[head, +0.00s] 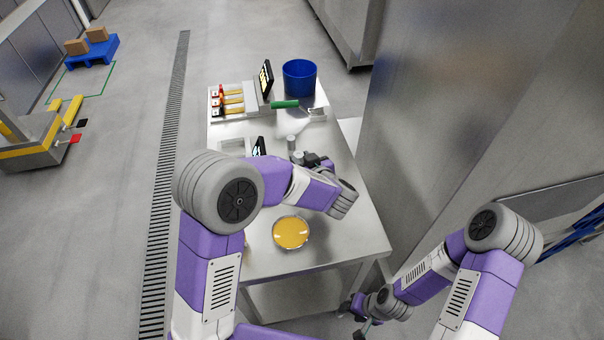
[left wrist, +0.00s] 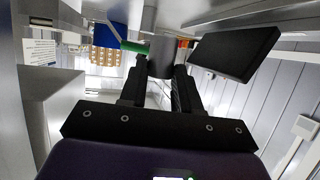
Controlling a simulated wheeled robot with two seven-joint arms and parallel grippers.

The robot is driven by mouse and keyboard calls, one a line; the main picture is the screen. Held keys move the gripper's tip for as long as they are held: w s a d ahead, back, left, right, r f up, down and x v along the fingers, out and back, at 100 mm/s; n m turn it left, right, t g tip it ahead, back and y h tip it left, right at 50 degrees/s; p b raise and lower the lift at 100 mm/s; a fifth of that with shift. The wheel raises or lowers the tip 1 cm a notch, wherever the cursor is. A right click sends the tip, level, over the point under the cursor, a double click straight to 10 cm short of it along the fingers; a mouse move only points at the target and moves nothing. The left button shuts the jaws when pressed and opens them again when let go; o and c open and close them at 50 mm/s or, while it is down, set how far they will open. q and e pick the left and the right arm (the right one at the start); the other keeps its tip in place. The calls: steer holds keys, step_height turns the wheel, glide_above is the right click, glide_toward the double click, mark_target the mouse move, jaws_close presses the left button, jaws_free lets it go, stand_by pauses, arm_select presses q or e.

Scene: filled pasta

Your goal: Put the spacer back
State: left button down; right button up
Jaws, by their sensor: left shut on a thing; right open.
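A grey cylinder, which I take to be the spacer, is between the fingers of my left gripper (head: 294,152) in the head view (head: 291,141). In the left wrist view the cylinder (left wrist: 162,55) stands between the two black fingertips of the left gripper (left wrist: 161,72), which is shut on it. The gripper is over the middle of the steel table (head: 345,233); whether the cylinder touches the tabletop I cannot tell. My right gripper (head: 364,328) is open and low, beyond the table's front right corner, small in the head view.
A rack (head: 229,115) with yellow and red parts, a black screen (head: 266,77) and a blue bucket (head: 299,79) stand at the table's back. A green-handled tool (head: 284,104) lies near them. A small display (head: 259,147) is left of the gripper. A yellow-filled dish (head: 291,232) sits in front.

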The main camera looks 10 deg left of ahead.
arm_select(q)
step_height(320, 180, down, 5)
steer(key=shift+r+b, duration=0.2)
steer(key=shift+b, duration=0.6)
steer(key=shift+r, duration=0.15)
steer(key=shift+f, duration=0.55)
steer(key=shift+s, duration=0.1)
steer(key=c, duration=0.8)
jaws_free()
steer(key=shift+f, duration=0.25)
